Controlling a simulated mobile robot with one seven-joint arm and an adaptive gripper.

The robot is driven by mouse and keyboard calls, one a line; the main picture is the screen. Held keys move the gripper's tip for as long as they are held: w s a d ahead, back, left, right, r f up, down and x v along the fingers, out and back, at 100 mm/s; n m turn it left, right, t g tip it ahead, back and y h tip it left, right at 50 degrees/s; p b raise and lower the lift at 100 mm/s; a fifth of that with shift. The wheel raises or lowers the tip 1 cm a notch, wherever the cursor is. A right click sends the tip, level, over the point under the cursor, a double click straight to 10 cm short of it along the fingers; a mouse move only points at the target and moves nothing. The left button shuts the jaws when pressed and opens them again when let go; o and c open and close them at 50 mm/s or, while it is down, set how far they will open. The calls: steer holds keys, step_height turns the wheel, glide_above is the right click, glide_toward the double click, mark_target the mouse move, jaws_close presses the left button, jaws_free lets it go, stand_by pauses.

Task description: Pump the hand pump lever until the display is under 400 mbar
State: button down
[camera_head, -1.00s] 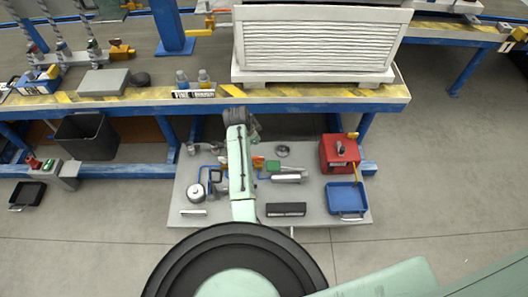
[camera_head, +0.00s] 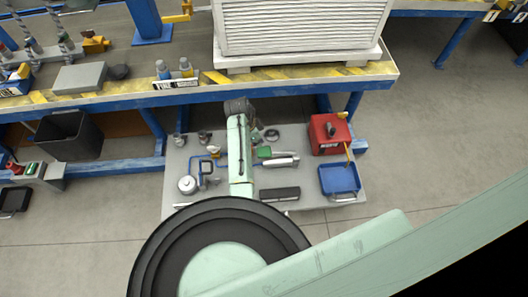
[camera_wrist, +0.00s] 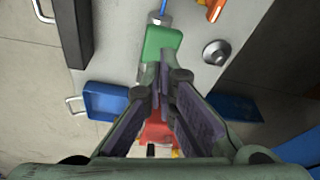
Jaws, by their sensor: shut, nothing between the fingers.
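My gripper (camera_wrist: 164,62) is shut and empty in the wrist view, its fingertips close together. A green block (camera_wrist: 164,43) lies just beyond the tips in the picture; I cannot tell whether they touch. In the head view the green block (camera_head: 264,152) sits beside a silver cylinder (camera_head: 284,161) on the low grey board. My arm hides part of the board there, and the fingertips are not clear in that view. I cannot make out which part is the hand pump lever. No display reading is legible in either view.
A red box (camera_head: 329,134) and blue tray (camera_head: 340,179) stand at the board's right, a black bar (camera_head: 279,194) nearer. A round silver part (camera_wrist: 216,52) lies right of the green block. A bench edge (camera_head: 190,97) overhangs behind. Grey floor (camera_head: 420,160) is clear at right.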

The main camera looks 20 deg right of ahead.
mark_target(263, 151)
steer(key=shift+b+x, duration=2.3)
steer(key=shift+x, duration=0.55)
